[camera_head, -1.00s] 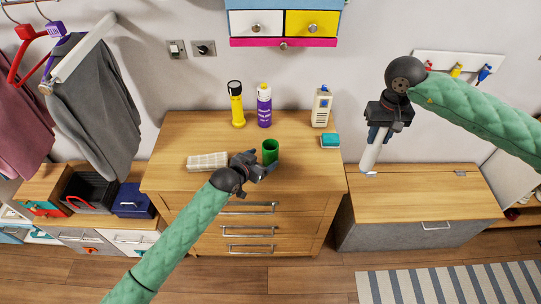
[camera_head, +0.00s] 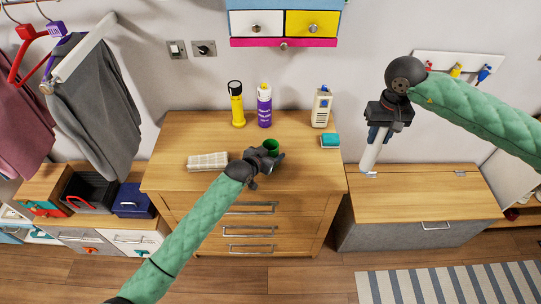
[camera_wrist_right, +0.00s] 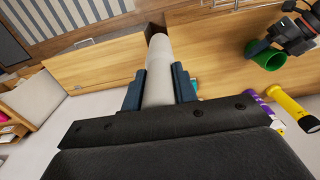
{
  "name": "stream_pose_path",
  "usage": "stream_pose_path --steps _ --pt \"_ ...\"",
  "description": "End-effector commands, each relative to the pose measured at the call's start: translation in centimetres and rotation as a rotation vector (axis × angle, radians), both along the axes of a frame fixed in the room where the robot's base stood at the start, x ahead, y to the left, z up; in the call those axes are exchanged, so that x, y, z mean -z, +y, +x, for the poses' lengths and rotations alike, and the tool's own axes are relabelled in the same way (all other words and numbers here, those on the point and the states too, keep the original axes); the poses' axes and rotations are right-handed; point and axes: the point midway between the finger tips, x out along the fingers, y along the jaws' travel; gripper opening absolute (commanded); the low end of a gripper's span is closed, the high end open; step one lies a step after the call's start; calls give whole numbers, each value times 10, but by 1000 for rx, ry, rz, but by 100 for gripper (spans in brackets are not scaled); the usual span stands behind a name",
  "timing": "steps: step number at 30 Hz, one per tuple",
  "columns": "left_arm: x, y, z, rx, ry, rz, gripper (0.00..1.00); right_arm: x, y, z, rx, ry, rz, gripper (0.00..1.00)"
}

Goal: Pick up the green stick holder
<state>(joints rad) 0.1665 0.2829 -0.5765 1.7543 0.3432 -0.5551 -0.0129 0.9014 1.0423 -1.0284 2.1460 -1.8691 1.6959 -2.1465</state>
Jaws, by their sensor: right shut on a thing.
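The green stick holder (camera_head: 271,146) is a small open cup standing on the wooden dresser top (camera_head: 190,135). It also shows in the right wrist view (camera_wrist_right: 268,60). My left gripper (camera_head: 268,156) is at the near side of the holder, its fingers apart and close to the cup's wall. I cannot tell whether they touch it. The gripper hides the holder's lower part in the head view. My right gripper (camera_head: 378,133) is shut on a white cylinder (camera_head: 372,155), held up over the grey bench. The cylinder also shows in the right wrist view (camera_wrist_right: 159,70).
A light-coloured block (camera_head: 208,161) lies left of my left gripper. A yellow-black flashlight (camera_head: 237,106), a purple spray can (camera_head: 264,106), a beige device (camera_head: 321,108) and a teal box (camera_head: 330,141) stand farther back. The bench top (camera_head: 430,195) is mostly clear.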

Motion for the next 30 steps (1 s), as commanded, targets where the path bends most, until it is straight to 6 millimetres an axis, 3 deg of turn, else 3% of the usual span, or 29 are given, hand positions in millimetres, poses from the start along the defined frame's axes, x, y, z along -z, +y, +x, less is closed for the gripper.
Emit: stream_pose_path --steps 1,4,14,30 --pt "0 0 0 0 0 0 48 0 0 0 0 0 0 0" --pt "0 0 0 0 0 0 31 0 0 0 0 0 0 0" --pt "-5 0 0 0 0 0 31 0 0 0 0 0 0 0" --pt "-89 0 0 0 -1 -1 31 0 0 0 0 0 0 0"
